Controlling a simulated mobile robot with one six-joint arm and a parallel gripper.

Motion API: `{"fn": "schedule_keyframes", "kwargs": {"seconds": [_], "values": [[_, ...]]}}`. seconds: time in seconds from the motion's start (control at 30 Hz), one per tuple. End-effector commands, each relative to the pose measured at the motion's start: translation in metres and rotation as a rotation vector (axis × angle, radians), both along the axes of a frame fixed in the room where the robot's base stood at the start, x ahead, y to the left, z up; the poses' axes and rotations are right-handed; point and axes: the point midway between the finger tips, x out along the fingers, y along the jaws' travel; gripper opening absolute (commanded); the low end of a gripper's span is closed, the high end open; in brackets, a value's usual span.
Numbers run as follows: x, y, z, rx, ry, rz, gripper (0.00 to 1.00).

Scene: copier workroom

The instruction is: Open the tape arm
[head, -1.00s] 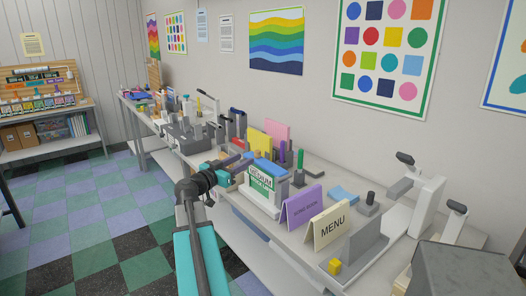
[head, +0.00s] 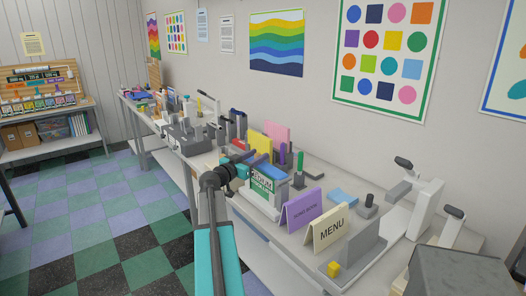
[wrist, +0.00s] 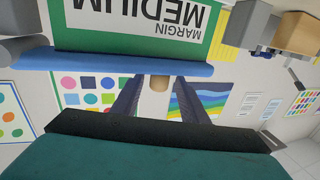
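I cannot tell for sure which part is the tape arm. A white stand with a dark-tipped grey lever (head: 404,163) rises at the right of the long bench, and a second dark-tipped lever (head: 454,213) stands nearer. My gripper (head: 244,171) is over the bench's front edge, in front of the green and white "MEDIUM" sign (head: 262,184), well left of both levers. In the wrist view, the two dark fingers (wrist: 158,95) are apart with nothing held between them. The sign (wrist: 140,22) fills the upper part there, upside down.
A purple sign (head: 304,209) and a cream MENU sign (head: 332,230) stand along the bench's front edge. A yellow block (head: 333,270) sits near the right front. Many grey fixtures crowd the back left. The checkered floor (head: 100,215) is clear on the left.

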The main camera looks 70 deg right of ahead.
Motion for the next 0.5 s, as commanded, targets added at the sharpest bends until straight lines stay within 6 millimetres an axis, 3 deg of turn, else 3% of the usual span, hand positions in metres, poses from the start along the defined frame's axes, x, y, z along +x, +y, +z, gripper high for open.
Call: {"fn": "schedule_keyframes", "kwargs": {"seconds": [0.2,0.5], "values": [[-0.008,-0.028,0.002,0.0,0.001,-0.001,0.4],[-0.014,-0.043,0.0,0.0,0.0,0.0,0.4]]}}
